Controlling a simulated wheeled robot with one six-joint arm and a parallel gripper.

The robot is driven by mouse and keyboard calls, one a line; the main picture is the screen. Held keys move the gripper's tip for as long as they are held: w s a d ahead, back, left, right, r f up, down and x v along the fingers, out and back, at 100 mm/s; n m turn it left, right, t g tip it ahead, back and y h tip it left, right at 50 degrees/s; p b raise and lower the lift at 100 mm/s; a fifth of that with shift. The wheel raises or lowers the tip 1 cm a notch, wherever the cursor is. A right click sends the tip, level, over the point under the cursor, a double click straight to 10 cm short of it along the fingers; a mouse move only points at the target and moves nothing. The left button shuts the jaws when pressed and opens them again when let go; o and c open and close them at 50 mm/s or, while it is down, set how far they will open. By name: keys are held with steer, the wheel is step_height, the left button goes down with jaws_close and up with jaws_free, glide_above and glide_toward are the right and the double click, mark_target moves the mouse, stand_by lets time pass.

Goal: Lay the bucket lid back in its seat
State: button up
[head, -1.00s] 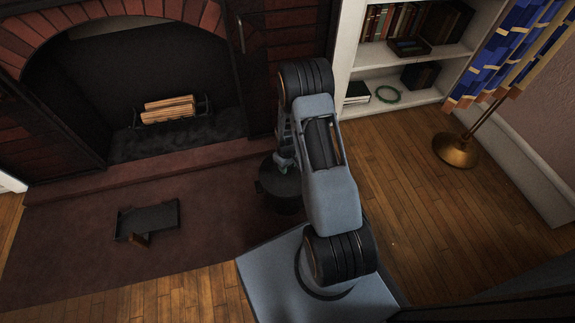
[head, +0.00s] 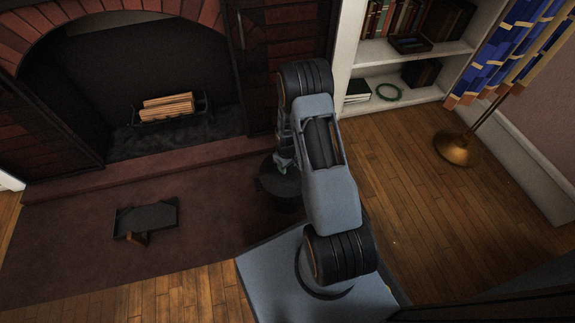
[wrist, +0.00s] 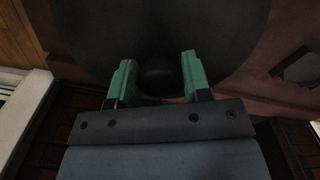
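The bucket lid (wrist: 225,40) is a wide dark disc filling the upper part of the wrist view, with a round dark knob (wrist: 160,75) at its middle. My gripper (wrist: 160,72) has green fingers on both sides of the knob. They appear to touch it, so it looks shut on the lid's knob. My arm hides part of both. Whether the lid sits fully in its seat cannot be seen.
A black pan-like tray (head: 147,220) with a small brown piece beside it lies on the hearth at left. The fireplace with logs (head: 167,106) is behind. A white bookshelf (head: 405,105) and a brass lamp base (head: 456,148) stand at right. The wood floor between is clear.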

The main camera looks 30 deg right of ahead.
steer(key=o, duration=0.4)
steer(key=shift+o, duration=0.2)
steer(key=shift+r, duration=0.1)
step_height(320, 180, up, 14)
steer(key=p, duration=0.5)
steer(key=shift+p, duration=0.3)
steer(key=shift+f, duration=0.2)
steer(key=s+a+r+m+t+p, duration=0.1)
steer(key=s+a+r+p, duration=0.2)
steer(key=r+p, duration=0.7)
steer(key=s+a+r+m+t+p, duration=0.1)
steer(key=s+a+r+p, duration=0.2)
steer(key=r, duration=2.5)
steer(key=s+a+r+m+t+p, duration=0.1)
steer(key=s+a+r+p, duration=0.2)
steer(key=s+r+p, duration=0.6)
step_height(320, 180, up, 11)
steer(key=p, duration=0.9)
steer(key=shift+s+a+t, duration=0.25)
steer(key=shift+t, duration=0.05)
steer(key=shift+s+r, duration=0.25)
steer(key=shift+r, duration=0.05)
steer(key=shift+c, duration=0.2)
